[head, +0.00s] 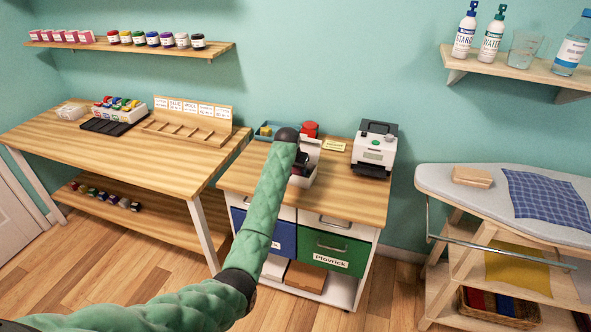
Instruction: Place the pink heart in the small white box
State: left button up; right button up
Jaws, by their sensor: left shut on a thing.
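My left arm reaches in from the lower left to the small wooden cabinet. My left gripper (301,167) is dark and small in the picture, at the middle of the cabinet top. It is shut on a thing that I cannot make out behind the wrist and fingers. A small white box (303,182) stands right at the gripper, partly covered by it; I cannot tell whether they touch. I cannot make out the pink heart anywhere in the view. My right gripper is not in view.
A long worktable (90,151) is left, an ironing board (445,181) right. The cabinet's front right top is clear.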

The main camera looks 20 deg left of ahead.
pick_arm(q)
jog(key=shift+f, duration=0.1)
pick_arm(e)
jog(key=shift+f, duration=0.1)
pick_arm(q)
jog(key=o, duration=0.9)
jog(key=shift+o, duration=0.2)
jog(key=b+v, duration=0.2)
jog(key=v, duration=1)
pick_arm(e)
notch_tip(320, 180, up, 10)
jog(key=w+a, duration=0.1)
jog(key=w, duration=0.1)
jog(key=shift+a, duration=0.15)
pick_arm(q)
jog(key=shift+w, duration=0.1)
